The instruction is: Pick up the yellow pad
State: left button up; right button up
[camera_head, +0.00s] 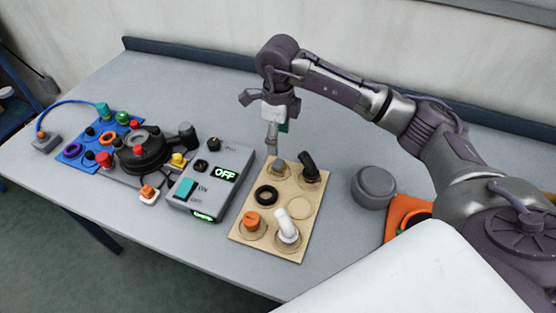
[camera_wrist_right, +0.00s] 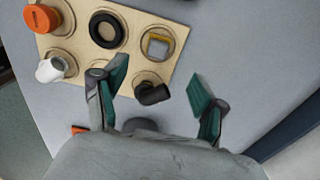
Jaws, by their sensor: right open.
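A small square piece with a yellow edge and grey middle, seemingly the yellow pad (camera_wrist_right: 158,45), sits in a round recess of the wooden board in the right wrist view. In the head view the pad (camera_head: 278,167) is at the board's back left corner, small and partly hidden by my gripper. The wooden board (camera_head: 277,213) lies flat on the table. My right gripper (camera_head: 273,128) is above the board's back edge, near the pad. My left gripper is not in view.
The board also holds a black ring (camera_head: 266,195), an orange cap (camera_head: 252,220), a white elbow (camera_head: 288,226) and a black elbow (camera_head: 311,166) close beside the pad. A grey control box (camera_head: 212,180) stands left. A grey round lid (camera_head: 374,186) lies right. Table behind is clear.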

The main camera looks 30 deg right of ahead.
send_over(278, 162)
notch_tip(278, 162, down, 4)
jog(key=shift+w+d+f+p, duration=0.15)
jog(key=shift+p, duration=0.15)
jog(key=shift+f, duration=0.25)
jog(key=shift+f+p, duration=0.65)
jog(key=shift+f, duration=0.1)
jog(key=f+p, duration=0.1)
jog(key=f, duration=0.2)
jog(key=shift+s+f, duration=0.15)
jog(key=shift+s, duration=0.05)
jog(key=shift+f, duration=0.2)
jog(key=c, duration=1)
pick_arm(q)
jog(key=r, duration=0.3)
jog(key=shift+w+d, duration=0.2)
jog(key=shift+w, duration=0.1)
pick_arm(e)
jog(key=shift+c, duration=0.2)
jog(key=shift+r, duration=0.1)
